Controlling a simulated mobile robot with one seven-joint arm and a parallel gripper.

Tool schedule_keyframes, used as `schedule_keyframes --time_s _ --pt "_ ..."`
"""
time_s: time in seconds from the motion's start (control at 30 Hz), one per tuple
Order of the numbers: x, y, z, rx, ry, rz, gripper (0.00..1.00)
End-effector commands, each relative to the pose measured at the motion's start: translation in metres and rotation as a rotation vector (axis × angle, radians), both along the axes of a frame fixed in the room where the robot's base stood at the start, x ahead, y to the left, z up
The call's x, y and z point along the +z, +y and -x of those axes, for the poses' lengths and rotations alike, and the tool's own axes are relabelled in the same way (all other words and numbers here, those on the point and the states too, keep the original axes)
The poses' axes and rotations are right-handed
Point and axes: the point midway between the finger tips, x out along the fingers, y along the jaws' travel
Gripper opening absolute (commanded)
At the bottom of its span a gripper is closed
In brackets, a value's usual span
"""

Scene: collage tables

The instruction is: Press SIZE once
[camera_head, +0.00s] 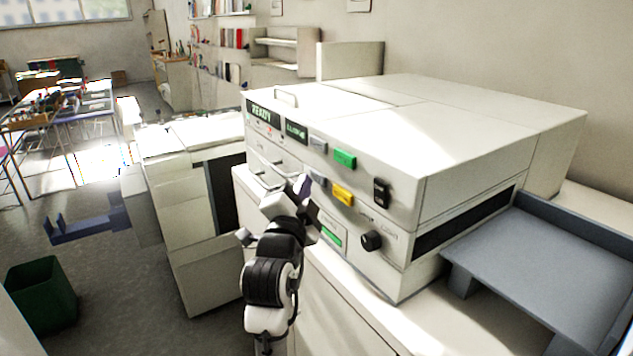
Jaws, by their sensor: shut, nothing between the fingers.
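A large white machine (470,120) stands on a white counter. Its front panel carries a green button (344,159), a yellow button (343,194), a grey button (318,143) beside the green one, and another grey button (319,179) partly behind my gripper. The small labels are too blurred to read, so I cannot tell which button is SIZE. My gripper (302,186) is shut and empty, in front of the panel, left of the yellow button. I cannot tell whether it touches the panel.
The panel also has a READY display (262,112), a second display (296,132), a black switch (381,193) and a black knob (371,240). A grey tray (555,262) juts out at the right. A green bin (40,295) stands on the floor at left.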

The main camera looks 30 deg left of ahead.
Motion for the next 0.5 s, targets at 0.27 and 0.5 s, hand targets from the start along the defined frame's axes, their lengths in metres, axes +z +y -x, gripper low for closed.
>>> schedule_keyframes --time_s 0.27,0.5 --pt "0.0002 0.0017 0.0038 0.002 0.0 -0.001 0.0" --pt "-0.0016 0.0057 0.012 0.003 -0.001 -0.001 0.0"
